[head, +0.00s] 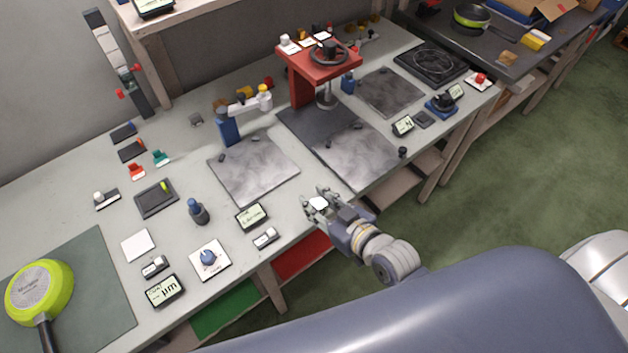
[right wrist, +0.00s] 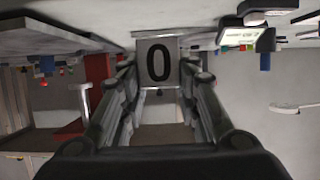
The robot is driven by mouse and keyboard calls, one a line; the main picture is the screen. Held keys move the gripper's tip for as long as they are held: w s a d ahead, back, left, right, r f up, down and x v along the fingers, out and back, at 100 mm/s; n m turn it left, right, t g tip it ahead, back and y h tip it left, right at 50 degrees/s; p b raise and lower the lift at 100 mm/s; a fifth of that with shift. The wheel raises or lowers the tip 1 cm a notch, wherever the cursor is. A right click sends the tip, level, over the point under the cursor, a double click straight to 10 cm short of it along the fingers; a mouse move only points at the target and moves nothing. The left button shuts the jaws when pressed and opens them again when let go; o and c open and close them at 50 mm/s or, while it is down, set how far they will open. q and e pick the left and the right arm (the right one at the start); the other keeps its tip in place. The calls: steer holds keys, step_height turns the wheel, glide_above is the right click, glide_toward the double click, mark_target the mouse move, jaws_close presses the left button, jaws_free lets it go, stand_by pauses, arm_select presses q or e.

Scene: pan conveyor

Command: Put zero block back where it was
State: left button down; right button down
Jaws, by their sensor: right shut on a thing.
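The zero block (right wrist: 158,62) is a small grey block with a black 0 on its face. In the right wrist view it sits between the two fingertips. My right gripper (head: 318,203) is shut on it near the front edge of the workbench, in the middle of the head view. There the block shows as a small pale patch between the fingers. My right gripper's fingers also show in the right wrist view (right wrist: 160,85). I cannot tell the exact gap between block and bench. My left gripper is not in view.
The workbench (head: 75,197) holds several gauges and displays. A display (head: 251,216) and a small white-grey device (head: 265,238) are left of the gripper. Grey metal plates (head: 253,170) lie behind, near a red press (head: 318,62). A green pan (head: 40,290) lies far left.

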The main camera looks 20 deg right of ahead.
steer(key=w, duration=0.2)
steer(key=w+d, duration=0.1)
steer(key=w, duration=0.2)
steer(key=w+p, duration=0.1)
steer(key=w, duration=0.2)
steer(key=shift+d+f, duration=0.25)
steer(key=shift+f, duration=1.8)
steer(key=c, duration=1.2)
jaws_free()
steer(key=shift+f, duration=0.2)
steer(key=shift+r, duration=0.1)
steer(key=shift+s+d, duration=0.1)
steer(key=shift+s, duration=0.1)
steer(key=v, duration=1.1)
steer(key=shift+s+d+r+b, duration=0.15)
steer(key=shift+s+r+b, duration=0.1)
steer(key=shift+r+b, duration=0.1)
steer(key=shift+f, duration=0.1)
